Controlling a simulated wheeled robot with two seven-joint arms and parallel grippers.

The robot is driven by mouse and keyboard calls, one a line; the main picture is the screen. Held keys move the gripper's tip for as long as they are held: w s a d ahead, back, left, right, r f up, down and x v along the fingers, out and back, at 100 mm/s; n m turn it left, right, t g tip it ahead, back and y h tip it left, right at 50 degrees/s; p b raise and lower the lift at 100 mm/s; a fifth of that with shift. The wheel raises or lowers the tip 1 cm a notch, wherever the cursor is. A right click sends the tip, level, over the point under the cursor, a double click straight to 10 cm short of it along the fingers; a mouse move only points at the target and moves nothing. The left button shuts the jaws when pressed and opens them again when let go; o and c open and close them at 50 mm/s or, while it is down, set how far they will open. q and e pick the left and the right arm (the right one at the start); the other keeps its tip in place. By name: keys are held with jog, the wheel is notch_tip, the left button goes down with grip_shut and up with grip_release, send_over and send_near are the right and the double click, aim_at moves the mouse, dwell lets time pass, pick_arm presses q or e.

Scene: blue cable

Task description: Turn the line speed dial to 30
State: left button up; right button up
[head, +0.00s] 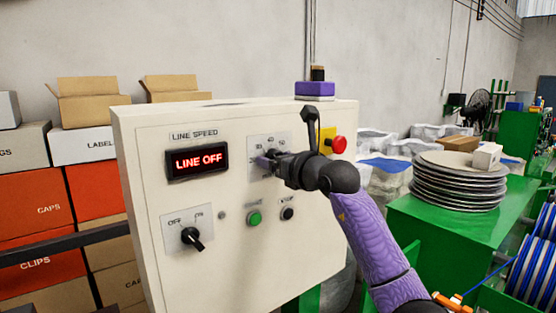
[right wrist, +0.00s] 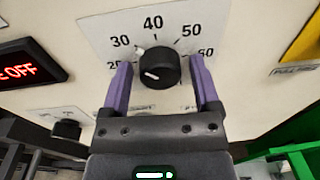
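The line speed dial (right wrist: 157,68) is a round black knob on a white scale plate (right wrist: 100,28) showing 30, 40, 50 and 60, with a lower number at left partly hidden. A white line on the knob's face points left, slightly upward, away from 40. A small white mark sits at the knob's upper left, near 30. My right gripper (right wrist: 162,88) is open, with one purple finger on each side of the knob and small gaps visible. In the head view, my right gripper (head: 266,160) covers the dial. The display (head: 197,160) reads LINE OFF. My left gripper is not in view.
On the cream control box (head: 240,265) are an OFF/ON switch (head: 191,237) turned away from ON, a green button (head: 254,218), a black button (head: 287,213) and a red button (head: 338,144). Boxes stand at left; a green table (head: 450,235) stands at right.

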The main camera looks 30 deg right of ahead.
jog(key=shift+o, duration=0.3)
jog(key=shift+s, duration=0.1)
jog(key=s+b, duration=0.5)
jog(key=s, duration=0.4)
jog(key=shift+s+d+r, duration=0.15)
jog(key=shift+s+r, duration=0.1)
jog(key=shift+s, duration=0.1)
